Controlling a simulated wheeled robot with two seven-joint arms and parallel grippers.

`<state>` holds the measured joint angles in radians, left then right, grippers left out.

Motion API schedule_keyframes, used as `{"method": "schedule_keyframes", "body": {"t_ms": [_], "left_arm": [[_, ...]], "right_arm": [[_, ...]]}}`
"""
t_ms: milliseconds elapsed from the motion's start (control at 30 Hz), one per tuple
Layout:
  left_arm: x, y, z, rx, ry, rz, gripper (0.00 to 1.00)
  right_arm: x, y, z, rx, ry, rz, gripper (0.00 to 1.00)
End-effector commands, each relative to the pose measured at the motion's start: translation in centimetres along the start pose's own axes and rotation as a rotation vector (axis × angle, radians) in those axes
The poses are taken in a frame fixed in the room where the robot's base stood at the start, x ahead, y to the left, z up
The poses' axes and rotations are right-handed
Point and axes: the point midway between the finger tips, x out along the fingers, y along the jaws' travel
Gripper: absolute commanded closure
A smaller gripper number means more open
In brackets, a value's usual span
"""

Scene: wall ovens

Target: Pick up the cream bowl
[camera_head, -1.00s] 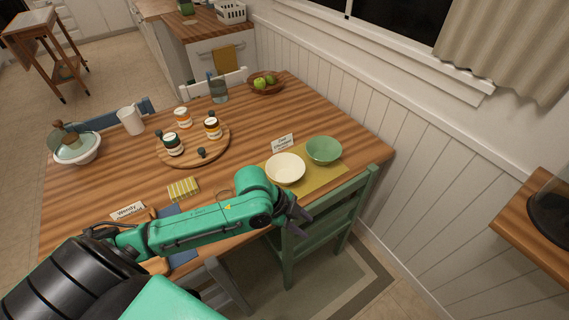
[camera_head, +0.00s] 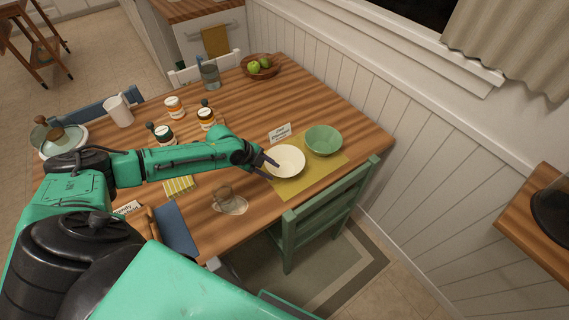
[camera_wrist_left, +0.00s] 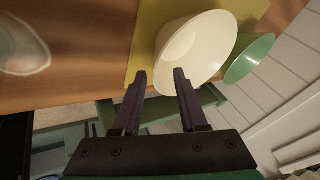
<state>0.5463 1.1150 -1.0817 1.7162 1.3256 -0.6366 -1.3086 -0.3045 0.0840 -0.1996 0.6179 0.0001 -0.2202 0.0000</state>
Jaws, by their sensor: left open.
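The cream bowl (camera_head: 287,162) stands upright on the yellow placemat (camera_head: 311,179) near the right end of the table. My left gripper (camera_head: 270,165) is at the bowl's left rim in the head view. In the left wrist view the cream bowl (camera_wrist_left: 196,48) lies just beyond the open fingertips (camera_wrist_left: 160,78), its near rim close to the right finger. I cannot tell whether a finger touches it. No object is held between the fingers. My right gripper is not in view.
A green bowl (camera_head: 323,140) stands right beside the cream bowl. A name card (camera_head: 280,132) stands behind them. A green chair (camera_head: 322,215) is at the table's near edge. The table behind the card is clear.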

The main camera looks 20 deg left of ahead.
Motion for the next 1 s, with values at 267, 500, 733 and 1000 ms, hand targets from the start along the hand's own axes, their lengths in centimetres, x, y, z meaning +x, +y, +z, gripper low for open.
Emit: {"method": "schedule_keyframes", "body": {"t_ms": [267,500,733,1000], "left_arm": [[4.0,0.1,-0.3,0.000,0.000,0.000,0.58],[4.0,0.2,-0.2,-0.001,0.000,0.001,0.88],[4.0,0.2,-0.3,-0.001,0.000,0.002,1.00],[4.0,0.3,-0.3,-0.001,0.001,0.003,1.00]], "right_arm": [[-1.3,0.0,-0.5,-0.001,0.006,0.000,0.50],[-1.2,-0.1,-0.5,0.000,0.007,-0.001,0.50],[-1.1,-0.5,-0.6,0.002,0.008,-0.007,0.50],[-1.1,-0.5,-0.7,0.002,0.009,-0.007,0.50]]}}
